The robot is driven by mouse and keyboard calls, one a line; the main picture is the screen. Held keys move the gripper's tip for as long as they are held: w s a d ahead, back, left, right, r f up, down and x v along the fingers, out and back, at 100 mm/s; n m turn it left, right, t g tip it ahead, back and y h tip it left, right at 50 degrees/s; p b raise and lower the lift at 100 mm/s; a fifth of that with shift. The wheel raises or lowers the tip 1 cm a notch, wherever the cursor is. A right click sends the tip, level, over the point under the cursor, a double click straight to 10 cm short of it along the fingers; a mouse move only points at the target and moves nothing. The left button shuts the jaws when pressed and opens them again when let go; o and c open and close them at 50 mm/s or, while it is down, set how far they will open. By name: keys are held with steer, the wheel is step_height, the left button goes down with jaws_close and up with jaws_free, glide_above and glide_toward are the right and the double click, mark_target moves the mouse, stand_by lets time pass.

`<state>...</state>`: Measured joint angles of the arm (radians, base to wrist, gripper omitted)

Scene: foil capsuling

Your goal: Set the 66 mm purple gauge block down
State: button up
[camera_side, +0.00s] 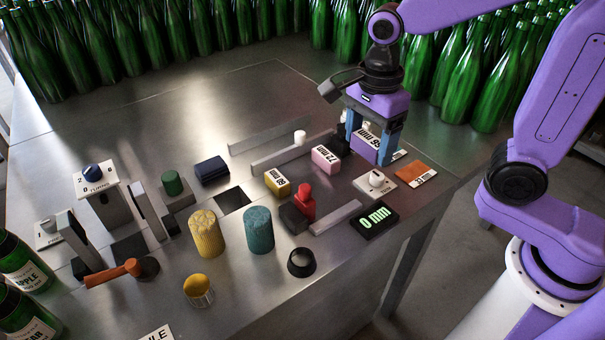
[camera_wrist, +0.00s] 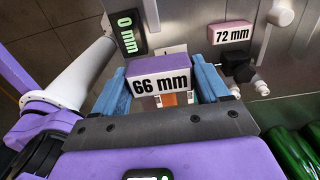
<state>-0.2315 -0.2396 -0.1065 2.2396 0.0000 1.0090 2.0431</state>
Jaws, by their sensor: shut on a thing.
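My gripper (camera_side: 368,145) points down at the right part of the steel bench, its two blue fingers shut on the purple gauge block (camera_side: 369,134). The block's white label reads 66 mm. In the wrist view the block (camera_wrist: 161,83) sits between the fingers (camera_wrist: 160,66), its label facing the camera. An orange patch shows just beyond it there. In the side view an orange pad (camera_side: 415,171) with a white label lies to the right of the block. Whether the block touches the bench cannot be told.
The pink 72 mm block (camera_side: 326,158) and a dark knobbed part stand close left of my gripper. A yellow block (camera_side: 277,183) lies farther left. A white-knobbed plate (camera_side: 375,183) and the 0 mm display (camera_side: 374,220) are in front. Green bottles crowd behind.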

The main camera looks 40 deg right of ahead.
mark_target(302, 177)
steer(key=w+a+f, duration=0.1)
steer(key=w+f, duration=0.1)
steer(key=w, duration=0.1)
steer(key=w+a+f, duration=0.2)
steer(key=w+f, duration=0.1)
steer(key=w, duration=0.1)
steer(key=w+a+f, duration=0.1)
steer(key=w+f, duration=0.2)
steer(key=w, duration=0.1)
steer(key=shift+w+a, duration=0.15)
steer(key=shift+a, duration=0.1)
steer(key=shift+w+a+f, duration=0.25)
steer(key=shift+w+f, duration=0.25)
steer(key=shift+f, duration=0.05)
steer(key=shift+w+a+f, duration=0.1)
steer(key=shift+w+f, duration=0.05)
steer(key=shift+f, duration=0.75)
steer(key=shift+w+f, duration=0.15)
steer(key=shift+f, duration=0.7)
steer(key=shift+f, duration=0.2)
steer(key=o, duration=1.1)
step_height(302, 177, up, 18)
steer(key=shift+w+f, duration=0.2)
steer(key=shift+f, duration=0.05)
